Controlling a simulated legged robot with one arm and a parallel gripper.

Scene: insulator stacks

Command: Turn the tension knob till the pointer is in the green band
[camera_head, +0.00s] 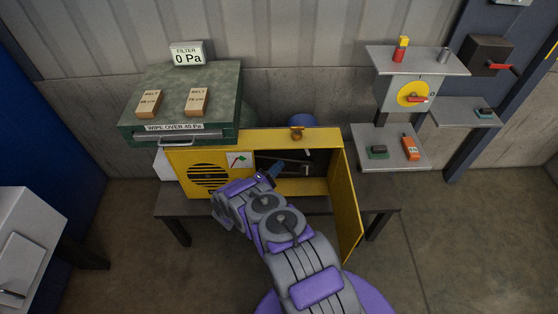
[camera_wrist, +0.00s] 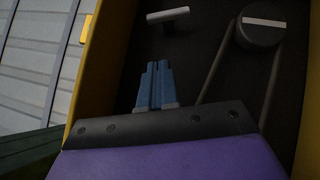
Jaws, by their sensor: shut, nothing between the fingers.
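The yellow cabinet (camera_head: 196,157) stands on a low table with its door (camera_head: 345,205) swung open to the right. A small white dial (camera_head: 240,160) on its front shows green and red marks; the pointer's place is too small to read. My gripper (camera_head: 273,170) is at the open compartment, and its blue fingers (camera_wrist: 156,72) are together and empty inside. A pale bar-shaped handle (camera_wrist: 168,15) lies ahead of the fingertips, apart from them. It may be the tension knob, but I cannot tell.
A dark round pulley (camera_wrist: 260,28) with belt runs is right of my fingers. The cabinet walls are close on both sides. A green box (camera_head: 180,105) with two belt cartons stands behind left. Shelves (camera_head: 420,62) with small items are at right.

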